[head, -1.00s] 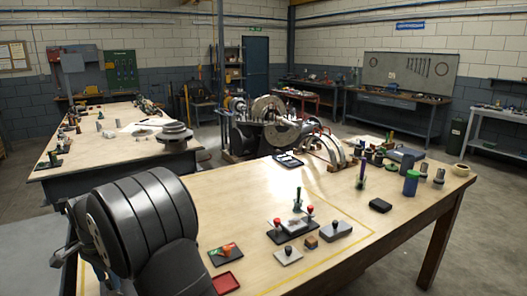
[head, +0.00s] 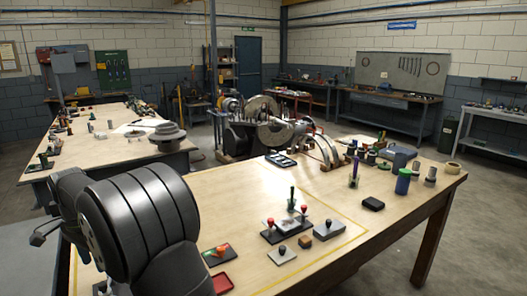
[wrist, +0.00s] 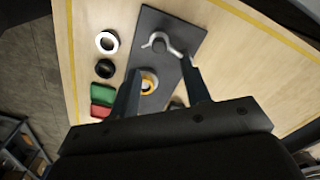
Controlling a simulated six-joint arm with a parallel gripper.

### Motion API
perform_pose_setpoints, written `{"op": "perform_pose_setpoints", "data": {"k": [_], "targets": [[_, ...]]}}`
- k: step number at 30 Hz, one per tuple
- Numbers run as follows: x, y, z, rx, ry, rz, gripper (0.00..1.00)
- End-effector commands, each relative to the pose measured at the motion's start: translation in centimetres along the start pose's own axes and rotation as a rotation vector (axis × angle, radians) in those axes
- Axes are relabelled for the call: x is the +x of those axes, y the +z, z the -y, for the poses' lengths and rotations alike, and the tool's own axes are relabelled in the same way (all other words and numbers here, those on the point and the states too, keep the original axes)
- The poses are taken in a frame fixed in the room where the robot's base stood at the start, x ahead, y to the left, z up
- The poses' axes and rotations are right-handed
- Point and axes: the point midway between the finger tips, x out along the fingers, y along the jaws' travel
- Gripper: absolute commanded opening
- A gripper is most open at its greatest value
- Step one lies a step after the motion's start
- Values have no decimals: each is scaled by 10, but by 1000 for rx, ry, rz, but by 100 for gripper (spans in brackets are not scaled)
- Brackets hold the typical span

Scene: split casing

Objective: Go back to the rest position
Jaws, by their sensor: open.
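My gripper (wrist: 160,78) shows in the wrist view, with its two dark fingers well apart and nothing between their tips. It hangs over a dark rectangular plate (wrist: 180,30) on the light wooden table. A grey hook-like part (wrist: 160,42) lies on the plate just beyond the fingertips. A yellow and white ring (wrist: 148,82) lies between the fingers in the picture, below them; I see no contact. In the head view my large dark arm fills the lower left, and I cannot make out the fingertips there.
A white ring (wrist: 107,42), black ring (wrist: 104,68), green block (wrist: 103,91) and red block (wrist: 101,110) lie beside the plate. In the head view, knobbed parts (head: 282,252) and a blue cylinder (head: 403,182) stand on the bench. Its front right is mostly bare.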

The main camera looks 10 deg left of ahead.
Motion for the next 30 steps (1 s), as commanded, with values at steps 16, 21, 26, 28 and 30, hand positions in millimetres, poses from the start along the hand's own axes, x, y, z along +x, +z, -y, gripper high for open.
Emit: {"op": "perform_pose_setpoints", "data": {"k": [16,21,26,28,30], "targets": [[-85,0,-1,0,5,2,43],[-50,0,-1,0,4,2,43],[-17,0,-1,0,5,2,43],[-3,0,-1,0,5,2,43],[10,0,-1,0,4,1,43]]}}
